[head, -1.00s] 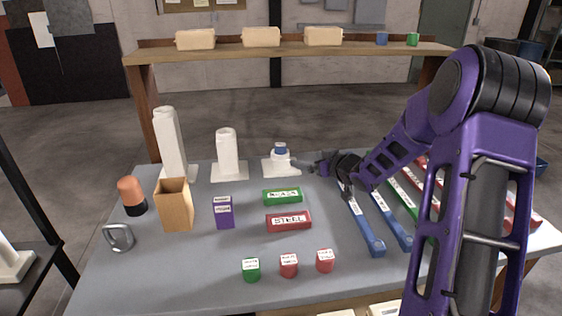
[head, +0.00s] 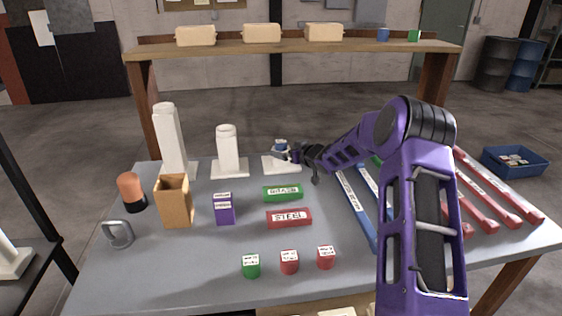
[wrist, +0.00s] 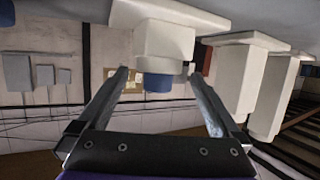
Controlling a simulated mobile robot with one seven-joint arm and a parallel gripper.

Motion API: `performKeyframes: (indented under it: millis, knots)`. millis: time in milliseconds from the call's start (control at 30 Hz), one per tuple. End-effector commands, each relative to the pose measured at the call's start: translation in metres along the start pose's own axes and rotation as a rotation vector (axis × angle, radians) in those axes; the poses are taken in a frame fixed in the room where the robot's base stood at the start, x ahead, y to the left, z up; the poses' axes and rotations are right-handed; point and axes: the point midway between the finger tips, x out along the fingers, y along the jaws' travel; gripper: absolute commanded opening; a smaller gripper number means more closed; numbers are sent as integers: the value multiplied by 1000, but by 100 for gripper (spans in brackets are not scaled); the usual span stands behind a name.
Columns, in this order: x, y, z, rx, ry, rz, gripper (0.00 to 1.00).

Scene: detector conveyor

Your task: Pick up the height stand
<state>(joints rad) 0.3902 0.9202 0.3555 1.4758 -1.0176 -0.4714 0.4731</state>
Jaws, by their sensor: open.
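Three white height stands of different heights stand in a row on the grey table: a tall one (head: 167,135), a medium one (head: 228,150) and a short one (head: 277,166) with a blue piece (head: 280,144) on top. My gripper (head: 287,153) is open at the short stand, reaching in from the right at its upper part and partly covering it. In the wrist view, which is upside down, the short stand (wrist: 163,42) and its blue piece (wrist: 158,84) appear between the two open fingers. I cannot tell whether either finger touches.
The medium stand (wrist: 238,75) is close beside my gripper. Green (head: 283,194) and red (head: 289,217) labelled blocks lie in front. Blue bars (head: 357,212) and red bars (head: 500,190) lie to the right. A wooden shelf (head: 290,45) stands behind.

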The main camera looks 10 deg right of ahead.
Motion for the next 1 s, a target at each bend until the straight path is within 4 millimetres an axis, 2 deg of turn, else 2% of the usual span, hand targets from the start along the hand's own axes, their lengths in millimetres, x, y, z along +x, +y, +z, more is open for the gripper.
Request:
performKeyframes:
  millis: [200, 500, 1000]
  knots:
    - [25, 1, 0, 1, 0, 0, 100]
    - [28, 1, 0, 0, 0, 1, 100]
    - [27, 1, 0, 0, 0, 1, 10]
